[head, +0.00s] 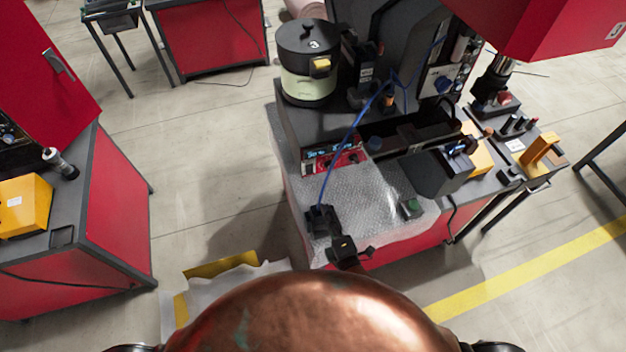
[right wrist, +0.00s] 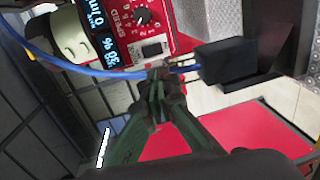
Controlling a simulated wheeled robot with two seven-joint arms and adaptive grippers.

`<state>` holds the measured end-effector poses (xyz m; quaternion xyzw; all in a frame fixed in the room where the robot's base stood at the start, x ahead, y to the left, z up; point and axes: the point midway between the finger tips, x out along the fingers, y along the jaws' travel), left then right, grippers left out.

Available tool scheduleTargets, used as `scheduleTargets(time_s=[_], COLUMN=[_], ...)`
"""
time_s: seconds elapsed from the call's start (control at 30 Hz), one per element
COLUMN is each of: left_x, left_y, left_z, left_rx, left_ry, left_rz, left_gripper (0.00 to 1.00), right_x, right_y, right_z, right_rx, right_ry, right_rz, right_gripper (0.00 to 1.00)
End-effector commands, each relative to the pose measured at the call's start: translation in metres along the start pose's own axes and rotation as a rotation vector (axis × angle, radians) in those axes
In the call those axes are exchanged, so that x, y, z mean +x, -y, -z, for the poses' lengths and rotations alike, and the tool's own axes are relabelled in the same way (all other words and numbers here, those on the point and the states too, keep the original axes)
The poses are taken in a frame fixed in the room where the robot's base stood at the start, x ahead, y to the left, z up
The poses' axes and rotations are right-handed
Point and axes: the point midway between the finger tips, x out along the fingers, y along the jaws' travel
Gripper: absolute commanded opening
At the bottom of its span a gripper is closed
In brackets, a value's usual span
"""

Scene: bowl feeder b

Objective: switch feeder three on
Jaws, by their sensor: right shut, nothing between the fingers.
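Feeder three (head: 307,85) is a pale green drum with a black lid marked 3, on the left of the bench in the head view. A red control box (head: 348,160) stands below it. In the right wrist view, the red control panel (right wrist: 185,42) shows a lit display (right wrist: 110,40), a SPEED knob (right wrist: 142,16) and a small dark rocker switch (right wrist: 152,50). My right gripper (head: 320,212) is shut and empty; its fingertips in the wrist view (right wrist: 160,78) appear just below the switch. Contact cannot be told. My left gripper is out of view.
A blue cable (head: 352,133) runs down toward the right gripper and crosses near the fingertips in the wrist view (right wrist: 75,66). A black box (right wrist: 226,65) sits right of the fingertips.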

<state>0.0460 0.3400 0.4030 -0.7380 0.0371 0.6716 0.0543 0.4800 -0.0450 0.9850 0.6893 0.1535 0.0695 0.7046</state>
Motion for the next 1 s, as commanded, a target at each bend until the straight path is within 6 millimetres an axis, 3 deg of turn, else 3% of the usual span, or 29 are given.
scheduleTargets(time_s=[0.17,0.33,0.8,1.0], left_x=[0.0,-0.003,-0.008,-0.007], left_y=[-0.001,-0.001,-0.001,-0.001], left_z=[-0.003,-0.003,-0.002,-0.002], left_rx=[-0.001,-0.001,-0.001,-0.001], left_ry=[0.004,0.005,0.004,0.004], left_rz=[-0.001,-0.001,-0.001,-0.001], left_gripper=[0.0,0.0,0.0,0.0], right_x=[0.001,0.016,0.108,0.132], right_y=[0.0,-0.001,-0.001,0.001], right_z=[-0.001,-0.001,-0.001,-0.002], right_rx=[0.002,0.001,0.002,0.001], right_ry=[0.002,0.002,0.002,0.003], right_rz=[0.001,-0.001,-0.001,0.001], right_gripper=[0.0,0.0,0.0,0.0])
